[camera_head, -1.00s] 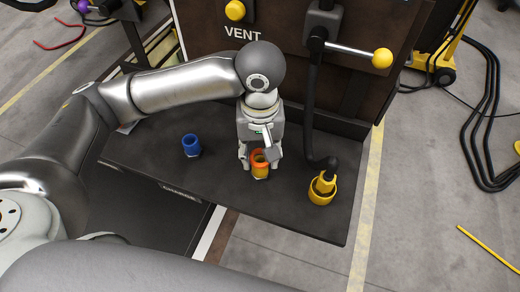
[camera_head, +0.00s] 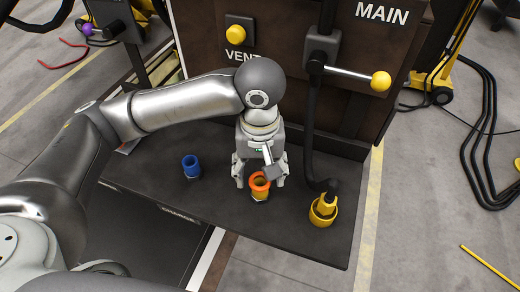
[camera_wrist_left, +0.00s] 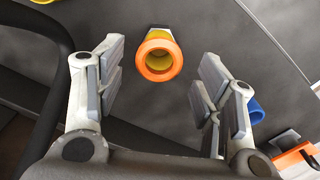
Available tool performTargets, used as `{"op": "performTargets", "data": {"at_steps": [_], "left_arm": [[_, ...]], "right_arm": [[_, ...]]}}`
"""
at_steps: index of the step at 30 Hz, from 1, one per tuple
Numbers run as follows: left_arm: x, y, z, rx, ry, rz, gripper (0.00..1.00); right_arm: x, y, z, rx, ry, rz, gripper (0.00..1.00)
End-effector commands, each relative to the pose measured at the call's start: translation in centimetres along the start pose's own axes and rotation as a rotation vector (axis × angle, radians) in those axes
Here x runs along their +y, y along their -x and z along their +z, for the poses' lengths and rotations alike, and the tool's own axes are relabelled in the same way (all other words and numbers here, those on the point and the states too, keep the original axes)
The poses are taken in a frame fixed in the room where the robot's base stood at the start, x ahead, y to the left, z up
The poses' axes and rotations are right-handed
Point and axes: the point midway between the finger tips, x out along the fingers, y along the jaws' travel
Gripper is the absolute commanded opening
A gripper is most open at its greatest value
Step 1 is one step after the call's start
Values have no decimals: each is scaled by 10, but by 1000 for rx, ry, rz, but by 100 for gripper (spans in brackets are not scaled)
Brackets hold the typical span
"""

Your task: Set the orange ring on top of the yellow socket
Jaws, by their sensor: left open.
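The orange ring (camera_head: 254,185) sits on top of the yellow socket (camera_head: 260,195), which stands on the dark shelf. In the left wrist view the orange ring (camera_wrist_left: 160,77) looks level around the top, with the yellow socket (camera_wrist_left: 160,53) showing inside it. My left gripper (camera_head: 260,184) points down over them with its fingers spread on either side. In the left wrist view the left gripper (camera_wrist_left: 162,62) has clear gaps between its pads and the ring. My right gripper is not in view.
A blue socket (camera_head: 191,166) stands to the left on the shelf (camera_head: 225,212). A yellow plug in a yellow fitting (camera_head: 323,210) with a black hose stands to the right. Behind is a panel with a yellow VENT button (camera_head: 236,34) and a lever with a yellow knob (camera_head: 381,81).

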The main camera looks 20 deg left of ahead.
Motion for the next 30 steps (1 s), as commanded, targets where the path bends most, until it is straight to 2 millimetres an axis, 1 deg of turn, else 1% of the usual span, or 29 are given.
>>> {"op": "performTargets", "data": {"at_steps": [1,4,6,12,15,21,30], "left_arm": [[1,11,-1,5,-1,5,62],[2,35,-1,6,-2,6,62],[1,52,-1,8,-1,3,62],[0,86,-1,6,0,2,62],[0,97,-1,4,0,1,62],[0,108,0,1,0,0,62],[0,109,0,0,0,0,62]], "right_arm": [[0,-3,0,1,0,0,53],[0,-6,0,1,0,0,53],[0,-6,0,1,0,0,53],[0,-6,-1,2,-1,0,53],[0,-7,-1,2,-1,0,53],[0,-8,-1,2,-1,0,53],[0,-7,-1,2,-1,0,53]]}}
